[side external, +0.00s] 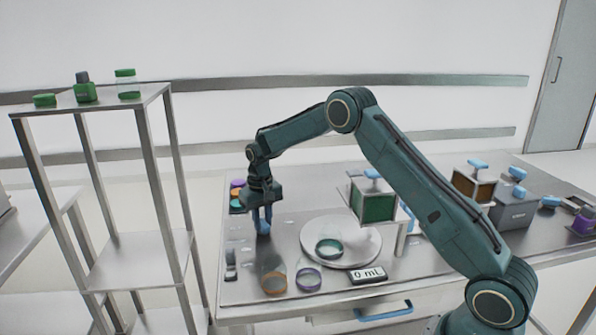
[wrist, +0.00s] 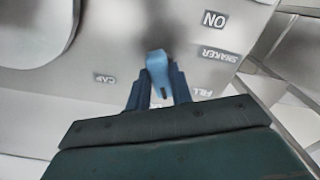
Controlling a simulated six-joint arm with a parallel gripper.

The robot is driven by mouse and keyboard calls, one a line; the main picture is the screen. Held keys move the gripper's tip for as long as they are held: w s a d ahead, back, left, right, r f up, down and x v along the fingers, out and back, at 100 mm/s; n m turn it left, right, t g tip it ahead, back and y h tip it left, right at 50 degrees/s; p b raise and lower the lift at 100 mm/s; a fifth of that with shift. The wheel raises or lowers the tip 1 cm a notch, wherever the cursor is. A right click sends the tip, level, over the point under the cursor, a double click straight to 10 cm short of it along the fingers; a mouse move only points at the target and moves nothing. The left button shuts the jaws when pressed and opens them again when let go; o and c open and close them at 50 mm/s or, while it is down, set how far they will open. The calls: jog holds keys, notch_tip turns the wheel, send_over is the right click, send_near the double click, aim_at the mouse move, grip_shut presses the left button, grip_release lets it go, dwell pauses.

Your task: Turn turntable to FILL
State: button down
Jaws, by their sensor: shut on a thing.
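The turntable (side external: 362,250) is a round pale disc on the bench with a green-ringed clear jar (side external: 328,248) on it. A blue handle (wrist: 156,65) stands up from the bench left of the disc. My gripper (side external: 262,222) points down and is shut on this handle, with one dark blue finger on each side in the wrist view (wrist: 159,86). The FILL label (wrist: 203,92) lies right of the fingers there, and the CAP label (wrist: 105,78) lies left. The SHAKER label (wrist: 220,55) and ON label (wrist: 215,19) are farther up. The handle's base is hidden.
An orange-ringed jar (side external: 273,284) and a purple-ringed jar (side external: 308,279) stand at the bench's front. A "0 mL" display (side external: 368,275) is right of them. A green-fronted box (side external: 373,205) stands behind the disc. Coloured lids (side external: 237,195) lie behind my gripper.

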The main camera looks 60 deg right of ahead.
aim_at(263, 222)
jog(key=n, duration=0.4)
jog(key=shift+n, duration=0.3)
jog(key=shift+w+n, duration=0.1)
jog(key=shift+n, duration=1.6)
jog(key=c, duration=1.2)
grip_release()
jog(key=shift+c, duration=0.2)
jog(key=shift+r, duration=0.1)
notch_tip(263, 222, up, 14)
